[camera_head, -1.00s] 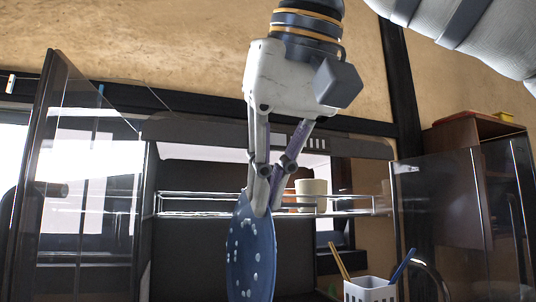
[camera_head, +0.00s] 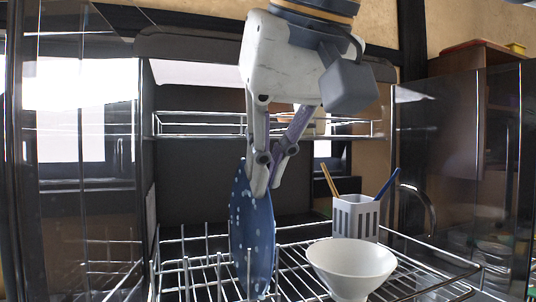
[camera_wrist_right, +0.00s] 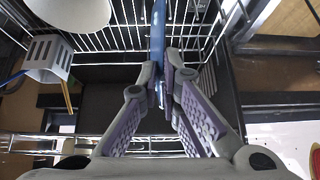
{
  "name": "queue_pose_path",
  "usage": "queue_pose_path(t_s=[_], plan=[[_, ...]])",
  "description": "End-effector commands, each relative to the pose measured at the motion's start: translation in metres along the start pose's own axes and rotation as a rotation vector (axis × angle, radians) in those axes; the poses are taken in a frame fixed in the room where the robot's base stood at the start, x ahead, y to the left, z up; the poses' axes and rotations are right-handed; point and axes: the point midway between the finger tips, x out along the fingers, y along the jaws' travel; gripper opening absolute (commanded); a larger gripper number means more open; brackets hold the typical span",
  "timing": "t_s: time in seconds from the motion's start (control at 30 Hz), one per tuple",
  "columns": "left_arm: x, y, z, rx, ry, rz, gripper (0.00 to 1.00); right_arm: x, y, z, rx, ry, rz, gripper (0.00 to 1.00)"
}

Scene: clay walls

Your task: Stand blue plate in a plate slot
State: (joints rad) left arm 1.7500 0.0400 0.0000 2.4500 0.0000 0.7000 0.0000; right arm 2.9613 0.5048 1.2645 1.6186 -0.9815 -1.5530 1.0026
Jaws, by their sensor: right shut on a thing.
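The blue plate (camera_head: 252,240) with white spots hangs upright, almost edge-on, in my right gripper (camera_head: 265,188). The gripper is shut on its upper rim. The plate's lower part is down at the wire dish rack (camera_head: 290,230), beside upright wires (camera_head: 205,272) that form the plate slots on the left. I cannot tell whether its bottom edge rests in a slot. In the right wrist view, the fingers (camera_wrist_right: 165,82) pinch the thin blue plate (camera_wrist_right: 158,35) above the rack wires. My left gripper is out of view.
A white bowl (camera_head: 350,265) stands in the rack just right of the plate. A white utensil holder (camera_head: 356,217) with chopsticks is behind it. A wire shelf (camera_head: 200,124) spans the cabinet above. Open glass doors (camera_head: 460,170) flank both sides.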

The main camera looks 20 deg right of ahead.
Motion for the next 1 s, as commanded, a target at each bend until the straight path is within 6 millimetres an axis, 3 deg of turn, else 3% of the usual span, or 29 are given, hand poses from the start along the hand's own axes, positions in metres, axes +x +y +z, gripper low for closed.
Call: queue_pose_path(t_s=[0.1,0.23,0.67,0.77,1.0], plan=[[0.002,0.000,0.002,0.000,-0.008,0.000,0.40,0.009,0.000,0.004,-0.004,-0.026,0.006,0.00],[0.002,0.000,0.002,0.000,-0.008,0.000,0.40,0.009,0.000,0.003,-0.004,-0.025,0.005,0.29],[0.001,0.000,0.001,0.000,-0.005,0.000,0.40,0.004,0.000,0.002,-0.003,-0.016,0.003,0.29],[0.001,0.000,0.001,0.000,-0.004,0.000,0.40,-0.007,-0.001,0.001,-0.002,-0.013,0.002,0.29],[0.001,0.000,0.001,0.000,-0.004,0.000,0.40,-0.070,-0.001,0.000,-0.002,-0.015,0.001,0.29]])
